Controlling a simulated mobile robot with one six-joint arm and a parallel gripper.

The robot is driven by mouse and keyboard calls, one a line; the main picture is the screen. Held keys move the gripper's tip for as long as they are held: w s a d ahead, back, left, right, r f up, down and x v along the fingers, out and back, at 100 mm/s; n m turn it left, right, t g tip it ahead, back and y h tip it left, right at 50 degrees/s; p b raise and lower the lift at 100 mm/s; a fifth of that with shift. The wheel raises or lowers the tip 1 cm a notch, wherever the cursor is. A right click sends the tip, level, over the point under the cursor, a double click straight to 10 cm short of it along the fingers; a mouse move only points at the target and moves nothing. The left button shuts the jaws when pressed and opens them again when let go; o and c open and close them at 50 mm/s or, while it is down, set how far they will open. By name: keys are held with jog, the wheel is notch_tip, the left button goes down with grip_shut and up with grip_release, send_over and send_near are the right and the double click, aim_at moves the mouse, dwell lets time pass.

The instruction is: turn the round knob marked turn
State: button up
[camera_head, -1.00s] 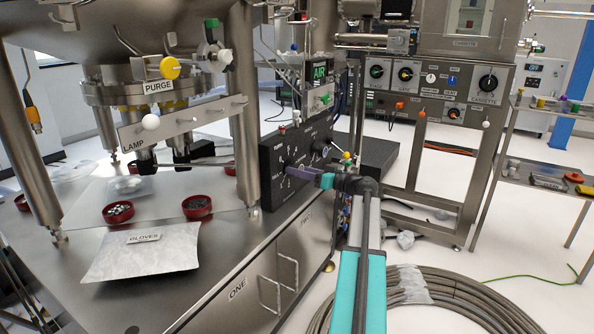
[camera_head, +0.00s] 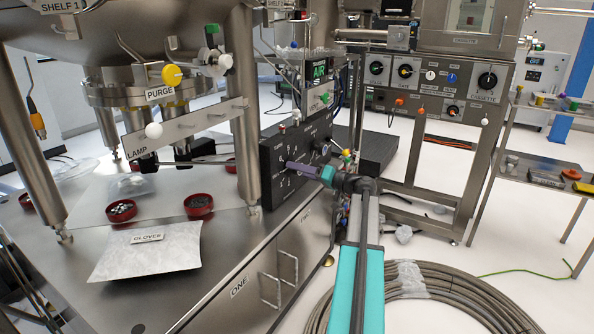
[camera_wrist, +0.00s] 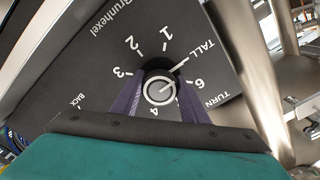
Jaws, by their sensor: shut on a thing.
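The round knob (camera_wrist: 159,89) is pale with a dark centre and sits on a black panel (camera_wrist: 105,50). White numbers and the words TALL, TURN and BACK surround it, and a white line points from it toward TALL. My gripper (camera_wrist: 160,84) has its purple fingers on both sides of the knob, shut on it. In the head view my gripper (camera_head: 290,167) reaches from the right to the panel's face, and its fingers hide most of the knob there.
A second, lever-like control (camera_head: 324,148) sits right of my gripper on the same panel. A steel leg (camera_head: 247,150) stands left of it. Red dishes (camera_head: 198,206) and a gloves packet (camera_head: 148,252) lie on the bench. A cable coil (camera_head: 430,300) lies on the floor.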

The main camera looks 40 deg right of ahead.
jog(key=shift+f, duration=0.1)
jog(key=o, duration=1)
jog(key=p+v, duration=0.2)
jog(key=v, duration=1.2)
dwell(0.3)
